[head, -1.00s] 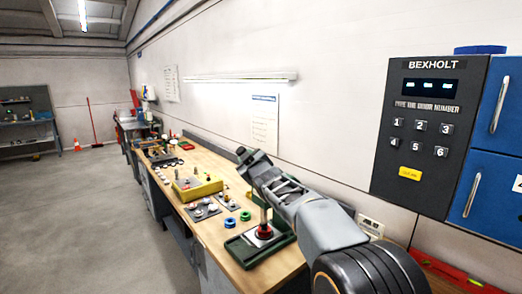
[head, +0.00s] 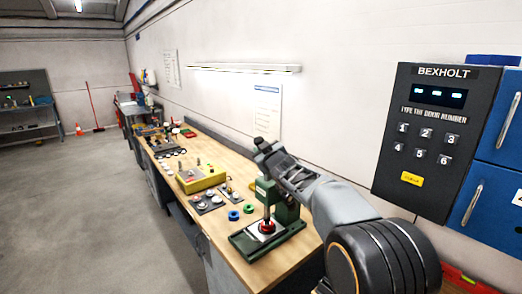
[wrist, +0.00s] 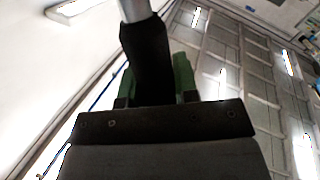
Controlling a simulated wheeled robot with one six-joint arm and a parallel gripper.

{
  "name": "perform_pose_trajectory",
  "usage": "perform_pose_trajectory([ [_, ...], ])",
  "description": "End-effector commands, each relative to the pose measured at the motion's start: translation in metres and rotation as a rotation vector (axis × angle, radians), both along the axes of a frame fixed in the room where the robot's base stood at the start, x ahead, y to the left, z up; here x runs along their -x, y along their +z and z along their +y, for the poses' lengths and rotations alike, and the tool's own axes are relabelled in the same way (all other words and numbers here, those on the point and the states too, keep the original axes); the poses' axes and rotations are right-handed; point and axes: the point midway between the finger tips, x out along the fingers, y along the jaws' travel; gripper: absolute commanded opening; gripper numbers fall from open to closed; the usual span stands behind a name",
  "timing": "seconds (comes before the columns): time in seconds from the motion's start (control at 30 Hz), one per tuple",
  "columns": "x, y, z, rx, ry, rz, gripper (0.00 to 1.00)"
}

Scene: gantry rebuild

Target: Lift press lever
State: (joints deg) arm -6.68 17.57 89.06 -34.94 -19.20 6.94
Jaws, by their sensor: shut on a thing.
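The green press (head: 285,212) stands at the near end of the wooden bench, with a red and white round piece on its base under the ram. My gripper (head: 267,152) is above the press in the head view; my arm reaches in from the lower right and hides part of it. In the wrist view a black grip (wrist: 146,55) on a pale metal rod, which appears to be the press lever, stands between my jaws (wrist: 152,101). My gripper is shut on it. Green press parts show on both sides of the grip. The lever is not clear in the head view.
A yellow box (head: 203,179), a dark plate with round pieces (head: 208,202), and blue and green rings (head: 234,215) lie left of the press. A dark keypad panel (head: 428,140) and blue cabinet doors (head: 492,140) are on the right.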

Motion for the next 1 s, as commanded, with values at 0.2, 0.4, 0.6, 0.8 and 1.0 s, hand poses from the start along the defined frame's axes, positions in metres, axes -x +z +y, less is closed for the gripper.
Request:
perform_pose_trajectory([
  [0.2, 0.0, 0.004, -0.002, -0.012, -0.005, -0.003, 0.42],
  [0.4, 0.0, 0.003, 0.001, -0.007, 0.0, -0.002, 0.53],
  [0.6, 0.003, 0.002, 0.001, -0.006, 0.0, -0.001, 0.53],
  [0.8, 0.026, 0.0, -0.007, -0.004, 0.0, -0.004, 0.53],
  [1.0, 0.066, 0.002, -0.02, -0.006, -0.001, -0.006, 0.53],
])
